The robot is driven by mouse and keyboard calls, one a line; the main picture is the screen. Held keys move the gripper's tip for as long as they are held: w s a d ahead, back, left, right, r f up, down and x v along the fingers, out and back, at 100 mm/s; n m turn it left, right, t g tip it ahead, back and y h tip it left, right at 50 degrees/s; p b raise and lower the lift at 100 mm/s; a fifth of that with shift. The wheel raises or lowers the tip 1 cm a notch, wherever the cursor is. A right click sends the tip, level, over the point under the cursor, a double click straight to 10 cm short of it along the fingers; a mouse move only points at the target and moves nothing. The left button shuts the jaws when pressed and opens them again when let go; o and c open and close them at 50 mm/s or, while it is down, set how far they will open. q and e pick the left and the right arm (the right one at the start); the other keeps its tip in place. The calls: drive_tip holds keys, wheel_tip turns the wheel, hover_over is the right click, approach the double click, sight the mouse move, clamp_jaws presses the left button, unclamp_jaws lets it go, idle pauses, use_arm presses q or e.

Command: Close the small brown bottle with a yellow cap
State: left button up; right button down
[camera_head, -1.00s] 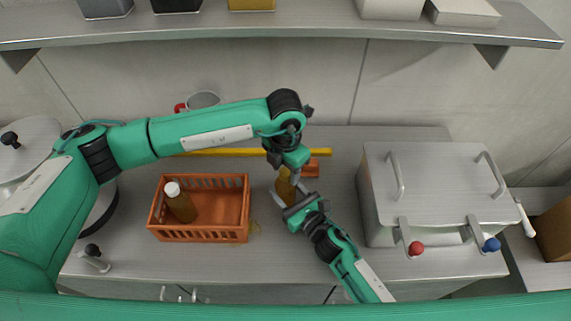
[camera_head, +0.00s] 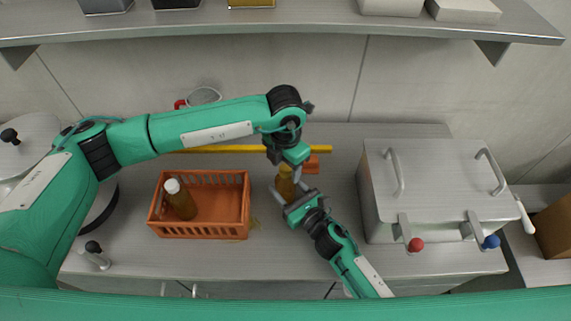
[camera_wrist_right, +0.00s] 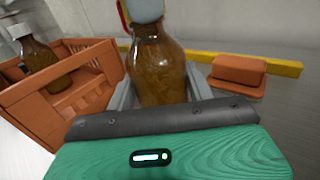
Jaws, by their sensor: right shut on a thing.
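The small brown bottle (camera_head: 285,186) stands upright on the steel counter, right of the orange crate. My right gripper (camera_head: 288,192) is shut on its body; in the right wrist view the bottle (camera_wrist_right: 160,72) sits between the grey fingers. My left gripper (camera_head: 297,172) is directly above the bottle.
The orange crate (camera_head: 200,232) holds a white-capped brown bottle (camera_head: 180,203). An orange block (camera_wrist_right: 238,74) lies behind the bottle, before a yellow bar (camera_head: 222,150). A large steel box (camera_head: 440,180) stands right. A shelf (camera_head: 300,32) spans the back wall.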

use_arm(q)
wheel_tip(320, 180, up, 12)
idle(0.6)
use_arm(e)
drive_tip(key=shift+c, duration=2.4)
unclamp_jaws()
